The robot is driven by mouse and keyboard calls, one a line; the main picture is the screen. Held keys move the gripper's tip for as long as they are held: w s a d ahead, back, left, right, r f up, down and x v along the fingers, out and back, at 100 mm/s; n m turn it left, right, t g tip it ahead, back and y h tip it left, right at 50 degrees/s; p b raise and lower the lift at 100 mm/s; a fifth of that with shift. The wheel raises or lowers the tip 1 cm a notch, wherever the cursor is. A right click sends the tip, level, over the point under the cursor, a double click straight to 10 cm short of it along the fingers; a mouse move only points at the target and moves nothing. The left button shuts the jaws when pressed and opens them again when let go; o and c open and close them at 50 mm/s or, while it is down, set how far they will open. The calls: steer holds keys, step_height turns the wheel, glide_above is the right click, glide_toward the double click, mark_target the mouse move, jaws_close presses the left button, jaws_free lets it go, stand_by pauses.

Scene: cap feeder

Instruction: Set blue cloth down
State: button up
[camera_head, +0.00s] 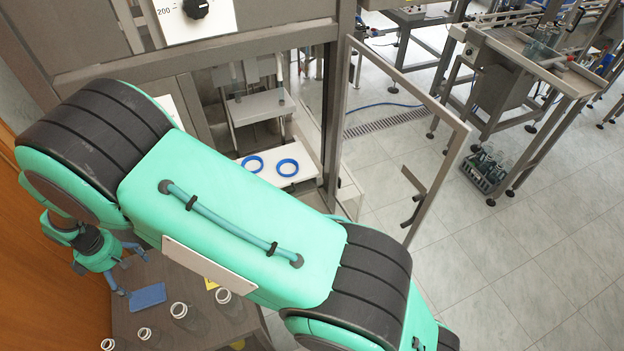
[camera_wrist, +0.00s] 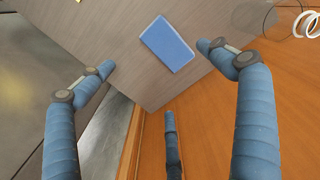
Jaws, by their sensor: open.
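The blue cloth (camera_head: 148,296) lies flat on the brown-grey tabletop (camera_head: 175,277), near its left side. It looks like a folded rectangle and shows whole in the wrist view (camera_wrist: 168,45), with nothing holding it. My gripper (camera_head: 132,272) is just beside the cloth in the head view. In the wrist view, my gripper (camera_wrist: 154,57) has its blue fingers spread wide, with empty space between them. The right fingertip is close to the cloth's right edge; I cannot tell whether it touches.
Several clear bottles with white rims (camera_head: 179,311) stand on the table near the cloth. One shows at upper right in the wrist view (camera_wrist: 306,22). A wooden wall (camera_head: 35,250) borders the left. A machine with an open framed door (camera_head: 395,80) and blue rings (camera_head: 287,167) stands beyond my arm.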

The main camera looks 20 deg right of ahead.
steer(key=w+d+r+m+t, duration=0.1)
steer(key=w+d+r+m, duration=0.1)
steer(key=d+r, duration=0.6)
steer(key=w+d+r+m, duration=0.2)
steer(key=w+d+r, duration=0.1)
steer(key=d+r, duration=0.55)
steer(key=s+d+r+m+t+y, duration=0.1)
steer(key=s+d+r+m, duration=0.25)
steer(key=d+r, duration=1.15)
steer(key=s+d+r+m+t, duration=0.1)
steer(key=s+d+r+m, duration=0.1)
steer(key=s+d+r, duration=0.35)
steer(key=s+d+r+m+t, duration=0.1)
steer(key=s+d+r+m, duration=0.15)
steer(key=d, duration=0.55)
steer(key=s+d+r+m+t+h, duration=0.1)
steer(key=s+d+m, duration=0.4)
steer(key=s+d, duration=0.6)
steer(key=s, duration=0.4)
steer(key=shift+d+m+t, duration=0.2)
steer(key=shift+m+t, duration=0.1)
steer(key=shift+m, duration=0.1)
steer(key=shift+s, duration=0.1)
